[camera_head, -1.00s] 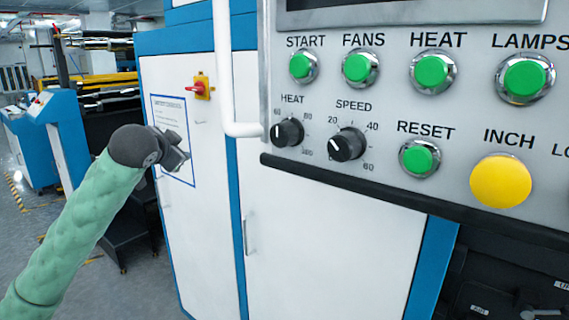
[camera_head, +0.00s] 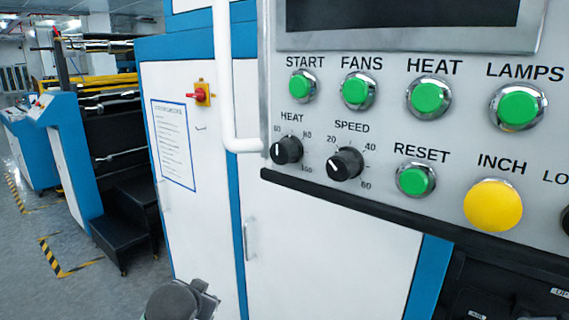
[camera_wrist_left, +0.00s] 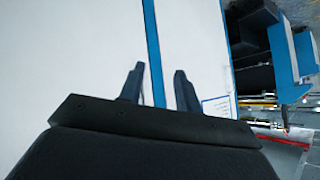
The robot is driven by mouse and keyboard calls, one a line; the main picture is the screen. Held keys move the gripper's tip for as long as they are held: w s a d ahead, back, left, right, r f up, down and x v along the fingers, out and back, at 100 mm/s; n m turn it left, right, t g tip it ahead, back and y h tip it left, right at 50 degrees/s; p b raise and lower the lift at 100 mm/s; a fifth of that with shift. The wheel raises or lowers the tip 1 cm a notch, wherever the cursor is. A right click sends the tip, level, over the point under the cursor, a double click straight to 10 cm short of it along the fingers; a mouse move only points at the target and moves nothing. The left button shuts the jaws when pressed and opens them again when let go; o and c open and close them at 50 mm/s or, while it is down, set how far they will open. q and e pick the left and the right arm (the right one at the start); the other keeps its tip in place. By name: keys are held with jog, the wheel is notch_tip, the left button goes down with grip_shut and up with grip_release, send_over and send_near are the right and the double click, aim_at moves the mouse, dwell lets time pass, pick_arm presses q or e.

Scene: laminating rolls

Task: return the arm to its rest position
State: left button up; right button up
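My left gripper (camera_wrist_left: 158,85) shows in the left wrist view with its two dark fingers apart and nothing between them. Beyond the fingers is the white cabinet door (camera_wrist_left: 90,50) with a blue stripe. In the head view my left wrist and part of the gripper (camera_head: 206,297) show at the bottom edge, below the cabinet front (camera_head: 195,230) and clear of the control panel. The fingertips are hard to make out there. My right gripper is in neither view.
The control panel (camera_head: 385,170) with green buttons, two knobs and a yellow INCH button (camera_head: 493,205) fills the right. A white pipe (camera_head: 224,80) runs down its left side. Black steps (camera_head: 120,235) and blue-and-white machines stand at left. The floor at lower left is clear.

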pick_arm(q)
jog(key=s+d+f+n+g+p, duration=0.1)
jog(key=s+d+f+g, duration=0.2)
jog(key=s+f, duration=0.9)
jog(key=s+d+f+n+g+h+p, duration=0.1)
jog(key=s+d+f+g, duration=0.2)
jog(key=s+f, duration=1)
jog(key=s+g, duration=0.1)
jog(key=s, duration=0.7)
jog(key=shift+f+g+h, duration=0.25)
jog(key=shift+g+h, duration=0.05)
jog(key=shift+g, duration=0.1)
